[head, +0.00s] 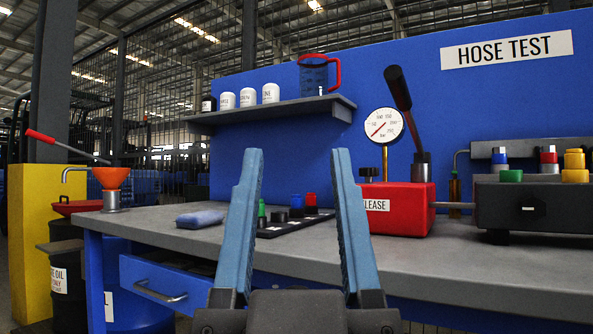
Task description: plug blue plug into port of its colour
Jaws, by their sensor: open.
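My gripper (298,153) is in the middle of the head view, with its two blue fingers upright, wide apart and empty. Between the fingers, farther back on the bench, a small blue plug (296,201) stands on a dark rack (285,228), with a red plug (311,199) to its right and a green plug (262,212) to its left. A dark manifold box (535,208) at the right carries coloured fittings: blue-and-white (499,160), red-and-white (548,160), green (510,176) and yellow (574,160). I cannot tell which are ports.
A red pump box (400,207) with a gauge (384,125) and a dark lever (398,88) stands right of the rack. A shelf (275,112) hangs behind. A blue cloth (200,218) lies at left. The front of the grey bench (440,262) is clear. A drawer (165,285) is below.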

